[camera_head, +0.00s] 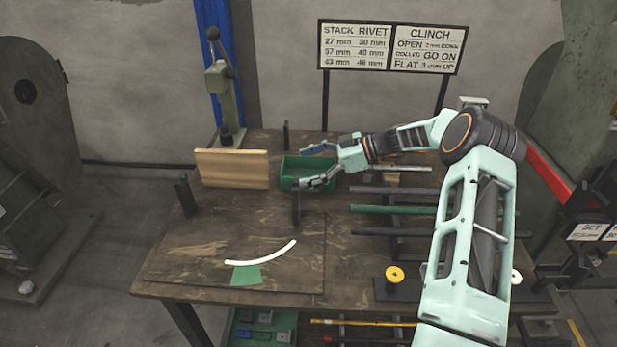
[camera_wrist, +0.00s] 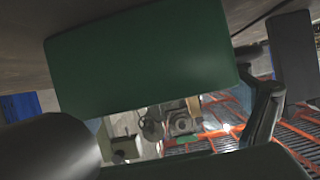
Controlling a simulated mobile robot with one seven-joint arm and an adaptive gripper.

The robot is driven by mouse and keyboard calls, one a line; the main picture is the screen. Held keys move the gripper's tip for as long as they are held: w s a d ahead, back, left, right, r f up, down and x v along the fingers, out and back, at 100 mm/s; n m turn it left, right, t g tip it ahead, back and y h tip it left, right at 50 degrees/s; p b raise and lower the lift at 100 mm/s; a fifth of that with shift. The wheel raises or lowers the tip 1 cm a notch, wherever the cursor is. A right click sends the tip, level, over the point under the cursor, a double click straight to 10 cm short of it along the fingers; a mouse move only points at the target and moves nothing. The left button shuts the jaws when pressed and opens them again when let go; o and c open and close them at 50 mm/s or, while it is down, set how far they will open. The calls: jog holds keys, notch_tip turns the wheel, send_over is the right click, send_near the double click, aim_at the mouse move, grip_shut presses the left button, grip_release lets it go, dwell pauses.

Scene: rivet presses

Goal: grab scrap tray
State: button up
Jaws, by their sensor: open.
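The scrap tray is likely the small green tray (camera_head: 289,183) at the back middle of the workbench in the head view. My gripper (camera_head: 307,167) is open, reaching in from the right, with one finger toward the tray's far side and one toward its near side. The fingers overlap the tray in the picture; I cannot tell whether they touch it. In the wrist view a large green panel (camera_wrist: 145,60), apparently the tray, fills the upper middle very close to the camera. The tray's inside is mostly hidden.
A wooden board (camera_head: 232,169) stands upright left of the tray, beside a lever press (camera_head: 224,92). A dark post (camera_head: 296,207) stands in front of the tray. Rods, one green (camera_head: 392,210), lie to the right. A white curved strip (camera_head: 262,256) lies on the bench's front left.

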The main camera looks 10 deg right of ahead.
jog(key=shift+r, duration=0.1)
jog(key=c, duration=1.6)
jog(key=shift+o, duration=0.2)
